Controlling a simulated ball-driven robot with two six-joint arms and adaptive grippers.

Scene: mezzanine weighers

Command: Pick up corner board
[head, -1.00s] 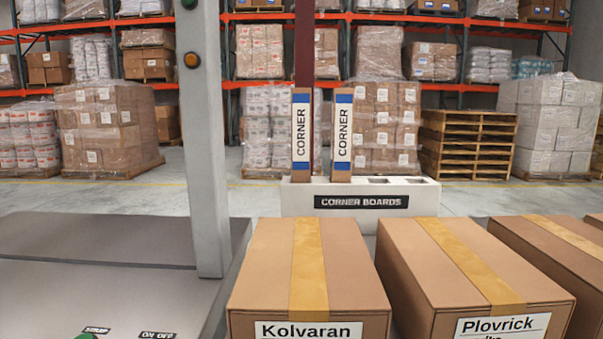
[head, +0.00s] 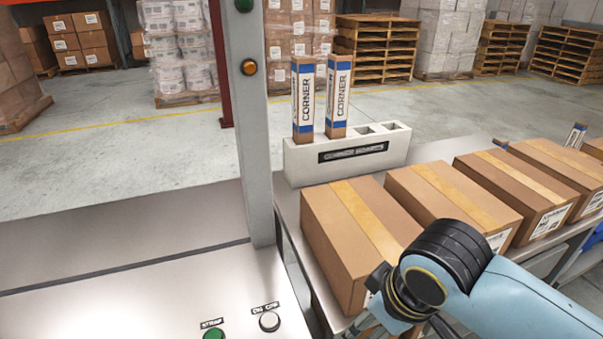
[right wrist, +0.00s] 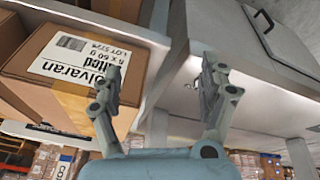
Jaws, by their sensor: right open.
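Two upright corner boards, brown with white "CORNER" labels and blue bands, stand in the head view: the left one (head: 303,100) and the right one (head: 338,98). They sit side by side in a pale slotted holder (head: 300,168) marked as corner boards; its two right slots are empty. My right arm reaches in from the lower right, in front of the boxes and well below the boards. In the right wrist view my right gripper (right wrist: 161,78) is open with nothing between its fingers. My left gripper is not in view.
Taped cartons (head: 350,225) line the bench right of the holder; a Kolvaran carton (right wrist: 75,60) is close to the right gripper. A grey post (head: 246,120) stands left of the holder. A steel surface (head: 130,280) with a green button (head: 214,334) lies at lower left.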

